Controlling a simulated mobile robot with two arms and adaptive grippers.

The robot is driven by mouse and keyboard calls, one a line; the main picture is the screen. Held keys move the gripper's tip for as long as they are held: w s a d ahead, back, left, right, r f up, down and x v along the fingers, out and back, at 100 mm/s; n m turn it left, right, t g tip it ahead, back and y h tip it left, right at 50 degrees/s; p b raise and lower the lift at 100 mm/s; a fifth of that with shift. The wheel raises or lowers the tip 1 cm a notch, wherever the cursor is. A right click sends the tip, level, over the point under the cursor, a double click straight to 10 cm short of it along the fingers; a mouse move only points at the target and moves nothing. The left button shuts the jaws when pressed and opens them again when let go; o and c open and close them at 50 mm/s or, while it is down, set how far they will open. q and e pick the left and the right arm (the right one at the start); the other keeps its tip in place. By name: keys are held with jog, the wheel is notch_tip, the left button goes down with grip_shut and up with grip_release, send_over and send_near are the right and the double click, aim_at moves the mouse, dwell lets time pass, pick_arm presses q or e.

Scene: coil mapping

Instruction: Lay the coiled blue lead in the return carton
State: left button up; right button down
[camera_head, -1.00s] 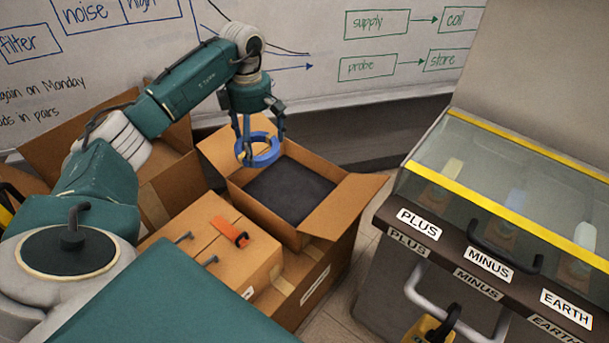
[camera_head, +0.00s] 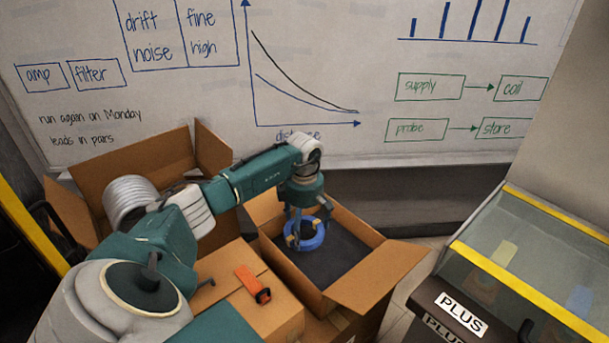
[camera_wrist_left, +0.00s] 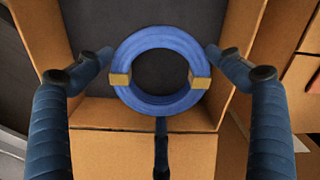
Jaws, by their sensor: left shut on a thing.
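The coiled blue lead (camera_head: 313,239) is a blue ring with two tan bands, clear in the left wrist view (camera_wrist_left: 160,102). My left gripper (camera_head: 303,236) is shut on it, with fingers on both sides of the ring in the left wrist view (camera_wrist_left: 160,65). The coil is over the opening of an open carton (camera_head: 364,290) with a dark floor. It appears low, within the carton's walls; whether it touches the floor I cannot tell. My right gripper is not in view.
A larger open carton (camera_head: 120,170) is behind my left arm. A glass-fronted cabinet labelled PLUS (camera_head: 461,314) stands at the right. A whiteboard (camera_head: 350,60) is behind.

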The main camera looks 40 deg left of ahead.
pick_arm(q)
notch_tip(320, 180, down, 4)
jog(key=shift+f+b, duration=0.1)
jog(key=shift+b, duration=0.25)
jog(key=shift+f, duration=0.45)
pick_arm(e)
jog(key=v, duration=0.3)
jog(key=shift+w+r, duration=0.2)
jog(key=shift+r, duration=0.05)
pick_arm(q)
jog(key=shift+f, duration=0.1)
jog(key=o, duration=1)
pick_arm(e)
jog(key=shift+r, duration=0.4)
pick_arm(q)
notch_tip(320, 180, up, 12)
jog(key=p, duration=0.2)
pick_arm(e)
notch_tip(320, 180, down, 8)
